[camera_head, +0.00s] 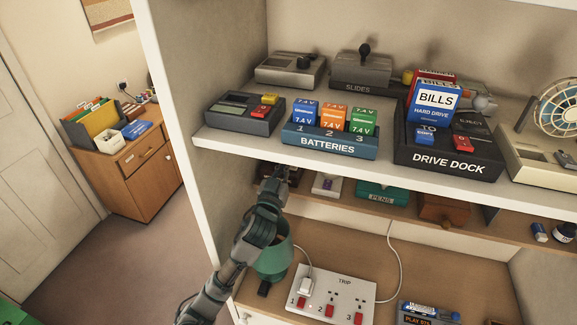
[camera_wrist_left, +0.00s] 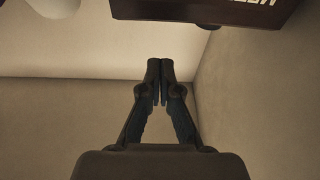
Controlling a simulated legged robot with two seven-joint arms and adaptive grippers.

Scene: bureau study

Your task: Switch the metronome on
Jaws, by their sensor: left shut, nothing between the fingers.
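I cannot clearly make out a metronome in either view. My left gripper (camera_head: 277,174) reaches up to the lower shelf, under the shelf with the batteries. Its fingers (camera_wrist_left: 160,68) are shut together and empty in the left wrist view. A dark brown box (camera_wrist_left: 205,8) with pale lettering, partly cut off, shows above the fingertips there, apart from them. In the head view a dark brown thing (camera_head: 291,178) sits beside the gripper, partly hidden by it and the shelf above. My right gripper is in neither view.
The upper shelf edge (camera_head: 330,160) overhangs the lower shelf. A small pale item (camera_head: 325,186), a green PENS box (camera_head: 380,194) and a brown wooden thing (camera_head: 441,209) stand along the lower shelf. Below are a green pot (camera_head: 272,262) behind my arm and a white power strip (camera_head: 330,293).

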